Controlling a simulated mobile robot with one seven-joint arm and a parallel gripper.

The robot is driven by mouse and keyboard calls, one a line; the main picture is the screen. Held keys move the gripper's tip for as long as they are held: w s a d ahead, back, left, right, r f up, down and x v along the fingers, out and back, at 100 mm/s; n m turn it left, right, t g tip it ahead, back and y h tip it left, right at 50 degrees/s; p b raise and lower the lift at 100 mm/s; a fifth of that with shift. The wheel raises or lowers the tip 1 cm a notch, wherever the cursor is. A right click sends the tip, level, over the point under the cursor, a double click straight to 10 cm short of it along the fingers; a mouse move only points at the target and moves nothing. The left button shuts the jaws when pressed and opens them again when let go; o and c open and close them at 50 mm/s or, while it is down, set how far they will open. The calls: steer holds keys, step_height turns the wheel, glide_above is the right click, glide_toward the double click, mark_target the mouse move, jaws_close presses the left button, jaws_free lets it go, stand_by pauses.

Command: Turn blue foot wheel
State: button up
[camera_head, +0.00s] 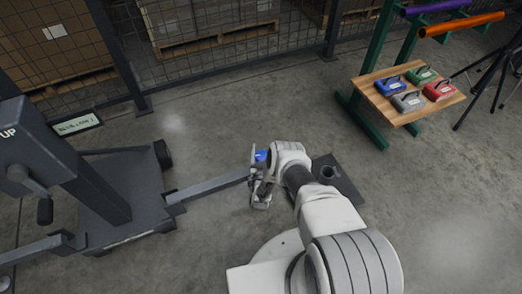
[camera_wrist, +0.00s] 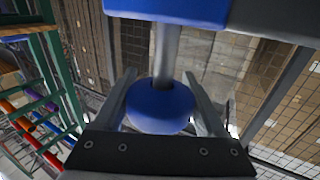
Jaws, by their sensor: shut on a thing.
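The blue foot wheel (camera_wrist: 158,110) is a round blue knob on a metal shaft in the wrist view. The shaft runs up to a blue block (camera_wrist: 165,10) beside a dark bar. My gripper (camera_wrist: 161,95) has one finger on each side of the wheel and is shut on it. In the head view, my gripper (camera_head: 259,188) is at the outer end of a dark leg (camera_head: 208,187) of the wheeled stand, beside a blue part (camera_head: 261,155). The wheel itself cannot be made out there behind my gripper.
The dark stand (camera_head: 100,195) marked "UP" fills the left. A dark plate with a round socket (camera_head: 328,174) lies right of my wrist. Mesh fencing (camera_head: 210,45) runs behind. Open floor lies between.

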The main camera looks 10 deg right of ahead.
steer(key=shift+d+m+h, duration=0.1)
steer(key=shift+m+h, duration=0.3)
steer(key=shift+h, duration=0.1)
steer(key=o, duration=1.3)
steer(key=shift+s, duration=0.15)
